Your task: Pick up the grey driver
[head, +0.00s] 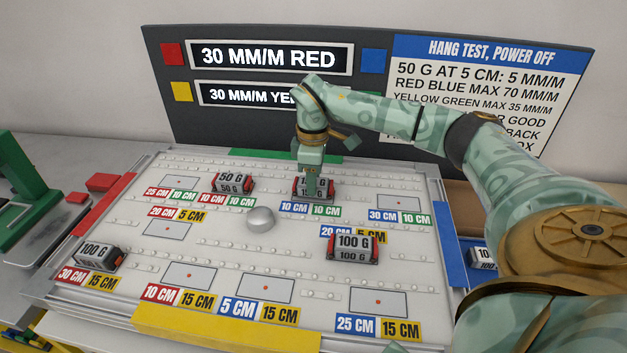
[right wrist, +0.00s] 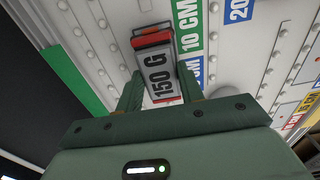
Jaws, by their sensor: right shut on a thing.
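My right gripper (head: 313,178) reaches down at the back middle of the white board (head: 210,258). In the right wrist view the block (right wrist: 158,72) sits between the two fingers (right wrist: 160,92), close against the board. Similar blocks are the 50 G block (head: 233,183), a 100 G block (head: 353,248) and another 100 G block (head: 99,256). Nothing is labelled as a driver, so I cannot tell which thing that name means.
A smooth grey dome (head: 261,219) stands mid-board. Rows of studs and outlined rectangles cover the board. A green stand (head: 22,190) and red block (head: 102,182) are at left. A sign panel (head: 270,90) rises behind.

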